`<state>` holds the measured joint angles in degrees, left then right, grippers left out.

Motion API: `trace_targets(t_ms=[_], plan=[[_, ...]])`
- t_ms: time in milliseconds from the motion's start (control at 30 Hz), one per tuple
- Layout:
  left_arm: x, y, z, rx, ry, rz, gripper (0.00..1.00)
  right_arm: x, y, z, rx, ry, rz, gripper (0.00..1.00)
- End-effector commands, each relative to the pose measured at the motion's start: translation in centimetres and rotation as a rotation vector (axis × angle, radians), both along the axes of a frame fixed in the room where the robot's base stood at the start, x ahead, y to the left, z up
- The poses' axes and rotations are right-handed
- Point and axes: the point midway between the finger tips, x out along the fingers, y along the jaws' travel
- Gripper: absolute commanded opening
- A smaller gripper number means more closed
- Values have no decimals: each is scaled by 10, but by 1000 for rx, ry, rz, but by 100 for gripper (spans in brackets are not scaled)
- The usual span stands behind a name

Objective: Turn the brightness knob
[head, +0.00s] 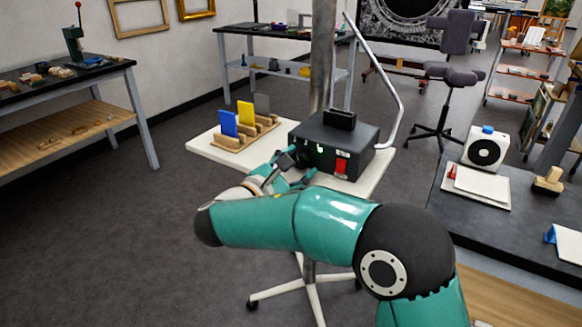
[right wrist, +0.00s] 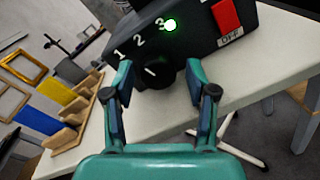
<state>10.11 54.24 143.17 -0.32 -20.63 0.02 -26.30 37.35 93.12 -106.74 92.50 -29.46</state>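The black control box (head: 335,141) stands on a small white stand table. In the right wrist view, its front (right wrist: 198,30) carries the round dark brightness knob (right wrist: 154,72) with a white pointer line, and the numbers 1, 2 and 3. A green light (right wrist: 170,25) glows beside the 3. My right gripper (right wrist: 160,75) is open, its two fingers apart, with the knob showing between the fingertips and closer to the left one. I cannot tell whether a finger touches it. In the head view my right gripper (head: 290,168) is at the box's front left. My left gripper is out of view.
A red switch (right wrist: 226,16) with an OFF label sits on the box front. A wooden rack (head: 235,138) with blue and yellow cards stands left on the white table (head: 375,172). A bent lamp arm (head: 398,95) rises behind the box. A dark bench (head: 520,215) is at right.

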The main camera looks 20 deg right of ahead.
Motion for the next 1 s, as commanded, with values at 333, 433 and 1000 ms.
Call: trace_targets(t_ms=[333,433,1000], plan=[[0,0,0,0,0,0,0,0,4,-2,0,6,7,63],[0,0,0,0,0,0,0,-3,10,-2,0,5,9,63],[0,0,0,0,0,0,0,-43,66,1,-2,3,7,63]])
